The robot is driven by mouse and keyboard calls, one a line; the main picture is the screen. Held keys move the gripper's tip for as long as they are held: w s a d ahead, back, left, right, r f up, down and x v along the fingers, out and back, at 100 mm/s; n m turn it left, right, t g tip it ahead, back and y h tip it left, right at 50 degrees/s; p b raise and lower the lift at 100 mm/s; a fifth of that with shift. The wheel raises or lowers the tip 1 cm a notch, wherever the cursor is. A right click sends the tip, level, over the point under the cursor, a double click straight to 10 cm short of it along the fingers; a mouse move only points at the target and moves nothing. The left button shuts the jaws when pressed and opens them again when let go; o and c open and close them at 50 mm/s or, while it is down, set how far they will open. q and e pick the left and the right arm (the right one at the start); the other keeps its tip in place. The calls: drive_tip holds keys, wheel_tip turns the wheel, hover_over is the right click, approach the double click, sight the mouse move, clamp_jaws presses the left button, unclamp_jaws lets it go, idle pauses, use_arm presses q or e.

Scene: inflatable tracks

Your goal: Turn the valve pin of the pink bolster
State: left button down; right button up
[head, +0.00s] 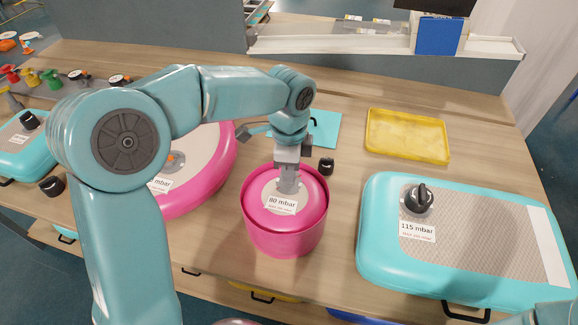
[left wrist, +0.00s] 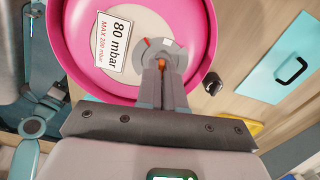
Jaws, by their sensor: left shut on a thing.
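The pink bolster (head: 285,232) is a round drum on the table, with an 80 mbar label (head: 281,205) on its top. It also fills the upper part of the left wrist view (left wrist: 66,60). A round grey valve plate (left wrist: 177,48) sits on its top beside the label. My left gripper (head: 288,186) points down onto this plate. Its fingers are shut on the small orange valve pin (left wrist: 161,63), which shows between the fingertips. In the head view the fingers hide the pin. My right gripper is not in view.
A black cap (head: 326,166) stands just right of the bolster. A teal mat (head: 385,262) marked 115 mbar lies at right, a yellow tray (head: 370,147) behind it. A larger pink inflatable (head: 222,158) is partly hidden by my left arm. Bare table separates bolster and mat.

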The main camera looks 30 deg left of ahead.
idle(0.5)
use_arm(q)
drive_tip(key=c, duration=1.3)
unclamp_jaws()
drive_tip(key=shift+o, duration=0.2)
drive_tip(key=shift+r, duration=0.1)
wheel_tip(320, 180, up, 16)
drive_tip(key=p, duration=0.1)
drive_tip(key=shift+r, duration=0.1)
drive_tip(key=shift+s, duration=0.15)
